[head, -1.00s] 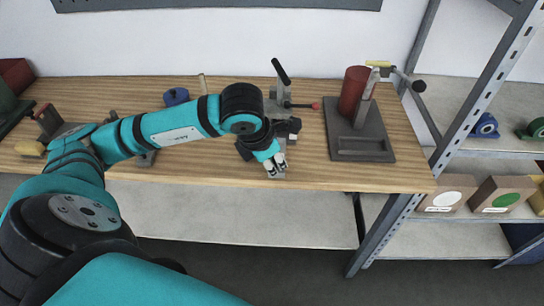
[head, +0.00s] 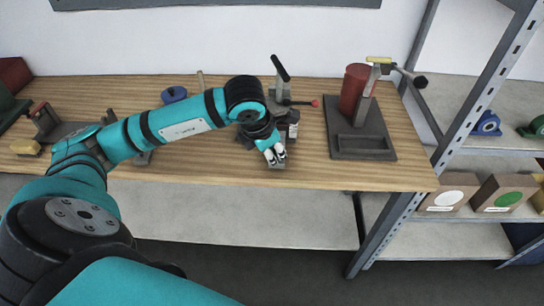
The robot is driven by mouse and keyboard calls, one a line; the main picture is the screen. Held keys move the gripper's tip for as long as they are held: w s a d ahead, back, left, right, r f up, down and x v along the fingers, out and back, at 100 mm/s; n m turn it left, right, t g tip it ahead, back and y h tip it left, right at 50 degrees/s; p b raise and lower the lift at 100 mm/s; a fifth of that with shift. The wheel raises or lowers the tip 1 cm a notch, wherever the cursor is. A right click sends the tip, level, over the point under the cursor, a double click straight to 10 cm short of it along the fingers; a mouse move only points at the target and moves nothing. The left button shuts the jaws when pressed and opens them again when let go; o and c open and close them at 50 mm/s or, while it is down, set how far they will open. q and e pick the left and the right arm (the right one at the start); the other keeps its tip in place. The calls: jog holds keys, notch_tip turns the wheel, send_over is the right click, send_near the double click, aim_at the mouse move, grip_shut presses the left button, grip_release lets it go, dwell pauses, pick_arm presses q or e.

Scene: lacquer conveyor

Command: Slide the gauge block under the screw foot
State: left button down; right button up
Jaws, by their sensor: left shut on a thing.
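My left gripper (head: 275,156) points down over the bench near its front edge, in front of the clamp fixture. It is shut on a small grey block (head: 278,165), seemingly the gauge block, mostly hidden by the fingers. The clamp fixture (head: 282,94) stands just behind, with an upright black handle (head: 280,68) and a red-tipped lever (head: 315,103). The screw foot cannot be made out; my wrist hides the lower part of the fixture. I cannot tell how far the block is from the foot. My right gripper is not in view.
A dark press stand (head: 362,143) with a red cylinder (head: 354,88) is to the right on the wooden bench (head: 220,172). A blue round part (head: 174,95) lies behind my arm. A metal shelf post (head: 470,105) rises at the right. The bench's front strip is clear.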

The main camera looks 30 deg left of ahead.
pick_arm(q)
jog(key=shift+w+a+b, duration=0.15)
jog(key=shift+w+a, duration=0.2)
jog(key=shift+w, duration=0.25)
jog(key=shift+w+a+b, duration=0.15)
jog(key=shift+w+a, duration=0.15)
jog(key=shift+w, duration=0.25)
jog(key=shift+w+a+b, duration=0.15)
jog(key=shift+w+a, duration=0.25)
jog(key=shift+w, duration=0.25)
jog(key=shift+w+a+b, duration=0.15)
jog(key=shift+w+a, duration=0.25)
jog(key=shift+w, duration=0.2)
jog(key=shift+b, duration=0.3)
jog(key=c, duration=1.1)
grip_release()
